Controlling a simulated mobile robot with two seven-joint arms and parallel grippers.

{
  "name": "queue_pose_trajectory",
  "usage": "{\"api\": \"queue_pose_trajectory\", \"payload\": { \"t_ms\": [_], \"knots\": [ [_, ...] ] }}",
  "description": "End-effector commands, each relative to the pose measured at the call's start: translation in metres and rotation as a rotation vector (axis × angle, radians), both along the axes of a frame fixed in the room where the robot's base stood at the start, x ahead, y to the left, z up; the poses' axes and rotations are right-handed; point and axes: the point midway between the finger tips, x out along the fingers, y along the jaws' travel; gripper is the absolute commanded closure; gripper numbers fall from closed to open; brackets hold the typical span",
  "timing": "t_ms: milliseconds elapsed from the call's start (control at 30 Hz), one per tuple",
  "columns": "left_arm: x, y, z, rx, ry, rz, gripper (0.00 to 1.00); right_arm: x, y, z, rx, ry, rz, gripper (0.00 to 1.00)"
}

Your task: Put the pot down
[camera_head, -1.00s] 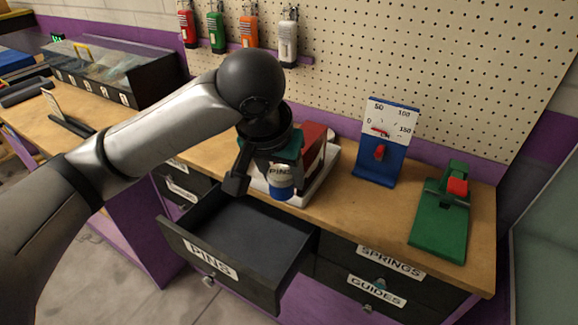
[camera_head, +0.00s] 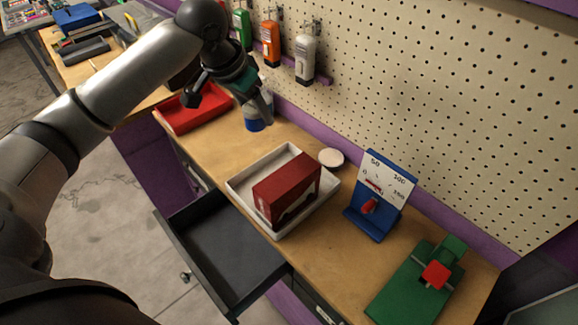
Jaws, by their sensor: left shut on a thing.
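The pot (camera_head: 254,119) is small, with a white upper part and a blue lower part. It is toward the back left of the wooden bench, close to the pegboard. My left gripper (camera_head: 247,97) is shut on the pot from above, and its fingers hide part of it. The pot's base is at or just above the bench top; I cannot tell whether it touches. My right gripper is not in view.
A red tray (camera_head: 196,110) lies left of the pot. A white tray (camera_head: 237,187) with a dark red box (camera_head: 287,190), a white disc (camera_head: 331,157), a blue gauge stand (camera_head: 371,220) and a green fixture (camera_head: 405,283) stand to the right. An open drawer (camera_head: 222,250) juts out in front.

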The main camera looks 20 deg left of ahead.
Motion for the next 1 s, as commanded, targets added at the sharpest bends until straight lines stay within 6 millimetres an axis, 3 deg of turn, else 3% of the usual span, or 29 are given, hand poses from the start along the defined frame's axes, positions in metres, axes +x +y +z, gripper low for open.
{"api": "queue_pose_trajectory", "payload": {
  "t_ms": [167, 600, 1000],
  "knots": [
    [0.0, 0.004, -0.022, 0.002, 0.002, -0.007, 1.0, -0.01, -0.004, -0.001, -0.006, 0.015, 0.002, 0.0],
    [-0.001, 0.003, -0.135, 0.002, 0.001, -0.007, 1.0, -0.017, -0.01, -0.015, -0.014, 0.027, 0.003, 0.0],
    [-0.001, 0.003, -0.175, 0.003, 0.0, -0.007, 1.0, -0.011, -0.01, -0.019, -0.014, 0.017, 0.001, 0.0]
  ]
}}
